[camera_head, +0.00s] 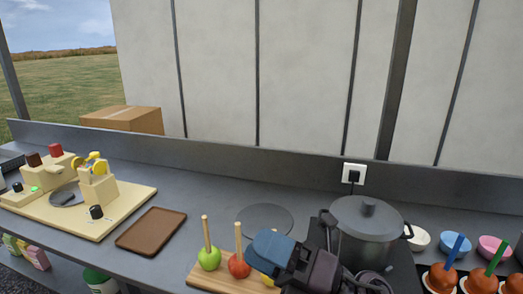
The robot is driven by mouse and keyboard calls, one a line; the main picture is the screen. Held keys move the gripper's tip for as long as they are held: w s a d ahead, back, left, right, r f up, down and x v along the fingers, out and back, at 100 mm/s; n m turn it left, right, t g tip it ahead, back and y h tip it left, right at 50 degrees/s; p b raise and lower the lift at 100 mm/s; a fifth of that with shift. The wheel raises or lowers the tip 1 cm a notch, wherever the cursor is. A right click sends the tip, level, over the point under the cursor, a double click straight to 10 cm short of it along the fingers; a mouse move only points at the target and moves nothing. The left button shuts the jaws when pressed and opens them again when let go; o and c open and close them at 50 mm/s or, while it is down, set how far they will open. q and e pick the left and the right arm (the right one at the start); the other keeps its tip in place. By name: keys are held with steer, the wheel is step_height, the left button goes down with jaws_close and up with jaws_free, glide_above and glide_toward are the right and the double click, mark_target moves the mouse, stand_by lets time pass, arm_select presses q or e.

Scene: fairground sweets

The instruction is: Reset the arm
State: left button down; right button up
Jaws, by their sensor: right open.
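My right gripper (284,259) is at the bottom centre, blue and dark grey, in front of the pot and over the right end of a wooden board (203,278). It is open, with nothing seen between its jaws, though its fingertips are hard to make out. On the board stand a green apple (209,259) and a red apple (239,266), each with an upright stick. A yellow piece (266,281) beside them is mostly hidden by the gripper. My left gripper is not in view.
A lidded grey pot (367,232) stands right of the gripper. Coated apples (442,278) and small bowls (455,246) are at far right. A brown tray (151,231) and a cream machine (98,186) are on the left.

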steer(key=w+d+f+m+t+h, duration=0.25)
steer(key=d+m+t+h, duration=0.4)
steer(key=m, duration=0.35)
steer(key=w+d+f+m+t+h, duration=0.25)
steer(key=d+m+t+h, duration=0.35)
steer(key=m, duration=0.5)
steer(key=d+f+m+g+h, duration=0.1)
steer(key=d+f+m+h, duration=0.1)
steer(key=f+m+h, duration=0.1)
steer(key=s+d+f+m+h, duration=0.1)
steer(key=d+f+m+h, duration=0.2)
steer(key=s+d+f+m+g+h, duration=0.1)
steer(key=d+f+m+h, duration=0.1)
steer(key=f+h, duration=0.1)
steer(key=shift+s+d+f+m+g, duration=0.15)
steer(key=shift+m+g, duration=0.2)
steer(key=shift+m, duration=0.05)
steer(key=s+d+f+m+g+h, duration=0.1)
steer(key=s+d+f+m+g, duration=0.3)
steer(key=s+f+g, duration=0.55)
steer(key=s+d+f+m+g, duration=0.4)
steer(key=s+f, duration=0.2)
steer(key=s, duration=0.6)
steer(key=w+f+t, duration=0.7)
steer(key=f+t, duration=0.1)
steer(key=f, duration=0.2)
steer(key=shift+a+f+n+t, duration=0.2)
steer(key=shift+n+t, duration=0.1)
steer(key=shift+t, duration=0.05)
